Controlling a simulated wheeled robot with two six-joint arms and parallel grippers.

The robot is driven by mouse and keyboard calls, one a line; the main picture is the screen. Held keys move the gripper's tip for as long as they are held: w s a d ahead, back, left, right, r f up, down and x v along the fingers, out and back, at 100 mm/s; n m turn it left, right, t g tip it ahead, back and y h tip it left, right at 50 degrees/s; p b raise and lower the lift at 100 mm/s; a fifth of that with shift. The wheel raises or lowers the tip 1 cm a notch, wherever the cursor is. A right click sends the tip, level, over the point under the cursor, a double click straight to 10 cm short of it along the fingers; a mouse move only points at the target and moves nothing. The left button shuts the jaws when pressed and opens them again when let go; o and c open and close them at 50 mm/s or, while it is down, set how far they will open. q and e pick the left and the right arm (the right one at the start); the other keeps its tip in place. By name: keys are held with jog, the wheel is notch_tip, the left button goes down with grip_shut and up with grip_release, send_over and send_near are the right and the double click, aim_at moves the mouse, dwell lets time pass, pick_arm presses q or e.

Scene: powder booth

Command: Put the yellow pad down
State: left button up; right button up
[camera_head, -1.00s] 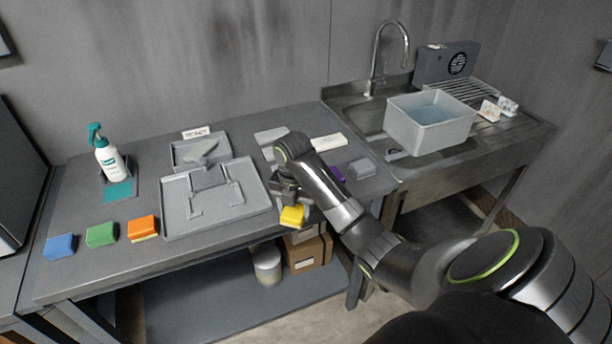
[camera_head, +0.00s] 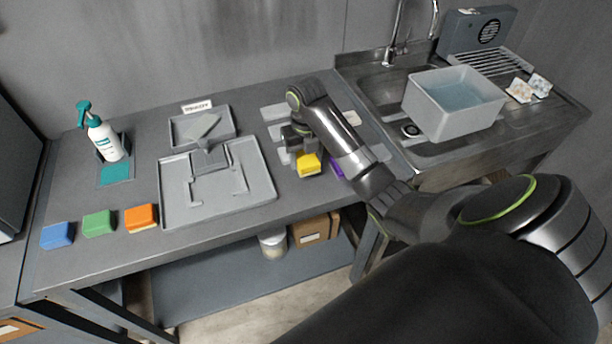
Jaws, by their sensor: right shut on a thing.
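The yellow pad (camera_head: 308,165) is in my right gripper (camera_head: 303,152), over the right part of the grey table, right of the large grey tray. The gripper is shut on it and points down. I cannot tell whether the pad touches the table top. A row of pads lies at the table's front left: blue (camera_head: 57,235), green (camera_head: 99,222) and orange (camera_head: 141,218). A purple pad (camera_head: 336,168) shows partly behind my right arm. My left gripper is not in view.
The large grey tray (camera_head: 262,190) holds a bracket-like part. A smaller tray (camera_head: 229,122) stands behind it. A spray bottle (camera_head: 105,141) stands at back left. Light grey flat pieces (camera_head: 274,112) lie beyond the gripper. A water-filled tub (camera_head: 440,122) stands at the sink on the right.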

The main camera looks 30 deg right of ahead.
aim_at(306, 180)
jog(key=shift+w+f, duration=0.1)
jog(key=shift+f, duration=0.75)
notch_tip(306, 180, down, 4)
jog(key=shift+f, duration=0.4)
jog(key=o, duration=0.9)
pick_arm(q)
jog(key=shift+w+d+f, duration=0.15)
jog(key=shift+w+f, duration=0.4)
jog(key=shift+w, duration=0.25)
